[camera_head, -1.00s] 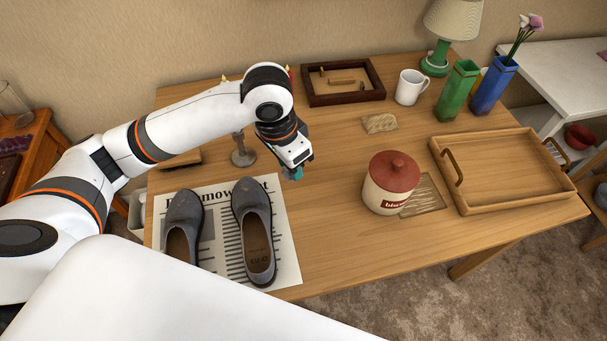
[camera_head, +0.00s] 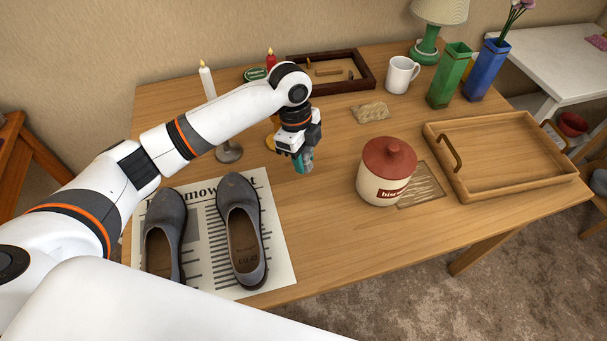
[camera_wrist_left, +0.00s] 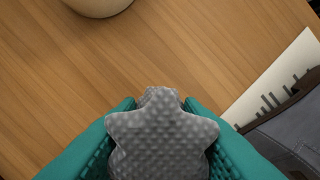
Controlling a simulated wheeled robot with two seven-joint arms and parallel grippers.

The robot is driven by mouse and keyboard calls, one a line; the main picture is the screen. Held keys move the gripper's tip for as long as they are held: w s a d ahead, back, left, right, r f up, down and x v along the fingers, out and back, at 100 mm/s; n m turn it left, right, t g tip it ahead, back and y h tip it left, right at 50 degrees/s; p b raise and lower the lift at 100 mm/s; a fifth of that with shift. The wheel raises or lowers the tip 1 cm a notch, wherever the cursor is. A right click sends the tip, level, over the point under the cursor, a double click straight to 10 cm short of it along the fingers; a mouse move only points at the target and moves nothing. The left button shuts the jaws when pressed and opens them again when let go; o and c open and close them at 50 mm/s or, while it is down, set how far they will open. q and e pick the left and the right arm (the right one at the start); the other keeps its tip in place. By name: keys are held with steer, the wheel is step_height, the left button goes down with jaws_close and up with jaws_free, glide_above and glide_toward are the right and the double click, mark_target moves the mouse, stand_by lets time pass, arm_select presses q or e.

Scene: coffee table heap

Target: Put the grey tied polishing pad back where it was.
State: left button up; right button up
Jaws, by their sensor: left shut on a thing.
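The grey tied polishing pad (camera_wrist_left: 160,140) is a bumpy, star-shaped grey bundle with a small knob at its far end. In the left wrist view it sits between the teal fingers of my left gripper (camera_wrist_left: 160,118), which is shut on it. In the head view my left gripper (camera_head: 304,161) points down above the bare middle of the table, between the shoes and the biscuit jar; the pad is hardly visible there. My right gripper is not in view.
Grey shoes (camera_head: 240,232) stand on a newspaper (camera_head: 277,245) at the left. The biscuit jar (camera_head: 386,172) and wooden tray (camera_head: 468,193) are at the right. The front middle is clear.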

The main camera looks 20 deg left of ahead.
arm_select(q)
steer(key=shift+f, duration=2.95)
steer(key=shift+f, duration=0.15)
steer(key=o, duration=1)
steer(key=shift+c, duration=0.2)
step_height(320, 180, up, 12)
steer(key=a, duration=0.1)
steer(key=shift+w+a, duration=0.15)
steer(key=shift+a, duration=0.25)
